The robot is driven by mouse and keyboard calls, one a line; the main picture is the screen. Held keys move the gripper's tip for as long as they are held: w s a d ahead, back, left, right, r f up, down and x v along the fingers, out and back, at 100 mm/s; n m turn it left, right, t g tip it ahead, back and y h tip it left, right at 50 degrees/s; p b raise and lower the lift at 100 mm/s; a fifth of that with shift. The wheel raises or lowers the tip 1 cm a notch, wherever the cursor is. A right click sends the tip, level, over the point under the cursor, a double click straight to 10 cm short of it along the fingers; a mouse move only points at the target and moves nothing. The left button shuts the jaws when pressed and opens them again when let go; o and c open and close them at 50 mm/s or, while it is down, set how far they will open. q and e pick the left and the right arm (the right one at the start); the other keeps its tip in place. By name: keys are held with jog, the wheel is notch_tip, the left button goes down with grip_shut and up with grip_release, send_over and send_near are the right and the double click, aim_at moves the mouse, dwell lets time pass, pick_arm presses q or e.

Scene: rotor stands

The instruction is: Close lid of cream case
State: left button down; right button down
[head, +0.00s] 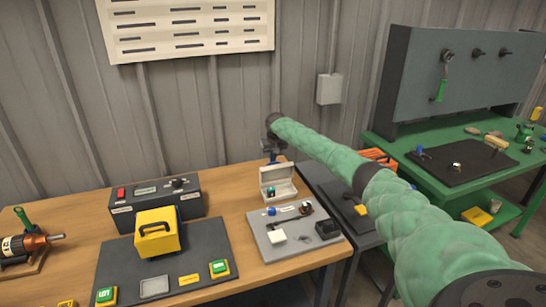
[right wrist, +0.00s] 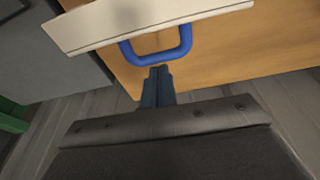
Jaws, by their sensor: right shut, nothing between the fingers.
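The cream case (head: 280,194) stands on the wooden table near its right end, at the back of a grey mat. Its lid (head: 275,173) is raised, and a small teal thing (head: 271,190) shows inside. My right gripper (head: 272,157) is above and just behind the raised lid, shut and empty. In the right wrist view, the shut fingertips (right wrist: 160,70) point at a blue handle (right wrist: 157,55) on the edge of a cream panel (right wrist: 145,18), which looks like the lid. I cannot tell whether they touch the handle. My left gripper is not in view.
A yellow unit (head: 158,232) and a dark control box (head: 122,212) stand to the left. A green bench (head: 403,150) stands right.

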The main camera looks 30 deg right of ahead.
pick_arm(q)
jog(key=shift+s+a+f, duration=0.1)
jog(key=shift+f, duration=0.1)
pick_arm(e)
jog(key=shift+s+a, duration=0.1)
jog(key=shift+s+f, duration=0.1)
jog(key=shift+s, duration=0.05)
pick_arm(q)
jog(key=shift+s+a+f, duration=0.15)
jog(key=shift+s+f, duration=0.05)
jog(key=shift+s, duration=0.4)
pick_arm(e)
jog(key=shift+s+a+r+t, duration=0.1)
jog(key=shift+s+r+t, duration=0.15)
jog(key=shift+t, duration=0.35)
